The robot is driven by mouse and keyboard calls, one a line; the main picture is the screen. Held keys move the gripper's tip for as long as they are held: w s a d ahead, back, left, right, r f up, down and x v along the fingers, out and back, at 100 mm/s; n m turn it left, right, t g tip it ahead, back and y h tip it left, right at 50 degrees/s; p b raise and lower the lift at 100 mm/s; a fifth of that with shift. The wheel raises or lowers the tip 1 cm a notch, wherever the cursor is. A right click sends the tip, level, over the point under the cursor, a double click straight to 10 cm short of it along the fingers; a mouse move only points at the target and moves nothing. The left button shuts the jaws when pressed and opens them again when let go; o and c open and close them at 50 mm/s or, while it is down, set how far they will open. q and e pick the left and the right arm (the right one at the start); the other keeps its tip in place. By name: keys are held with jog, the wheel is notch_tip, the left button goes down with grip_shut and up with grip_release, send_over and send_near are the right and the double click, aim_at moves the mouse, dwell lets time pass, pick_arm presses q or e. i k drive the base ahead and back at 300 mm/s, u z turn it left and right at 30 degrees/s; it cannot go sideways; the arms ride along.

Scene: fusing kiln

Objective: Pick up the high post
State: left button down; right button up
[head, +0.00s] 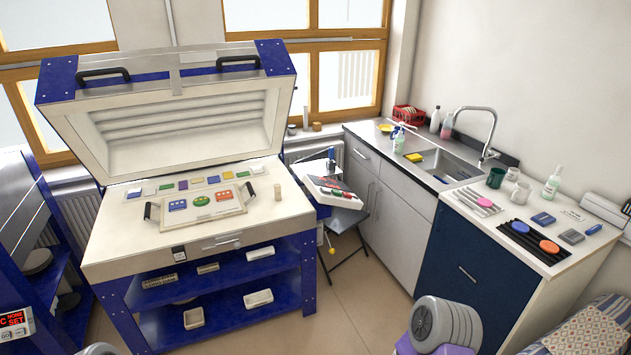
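A short beige cylindrical post (277,192) stands upright at the right end of the open kiln's bed (290,210). It is the only post I make out on the bed, and it stands apart from the tray to its left. The white tray (240,211) has dark handles and holds small coloured pieces. Neither my left nor my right gripper shows in the head view, so I cannot see whether they are open or shut.
The kiln lid (180,100) is raised behind the bed. Coloured tiles (183,185) lie in a row behind the tray. A small folding stand (338,197) with a loaded tray is right of the kiln. A sink counter (400,165) runs along the wall. Open floor (350,290) lies between.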

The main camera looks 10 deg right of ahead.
aim_at(277, 187)
jog(key=u, duration=0.5)
jog(key=i, duration=1.3)
jog(key=u, duration=0.45)
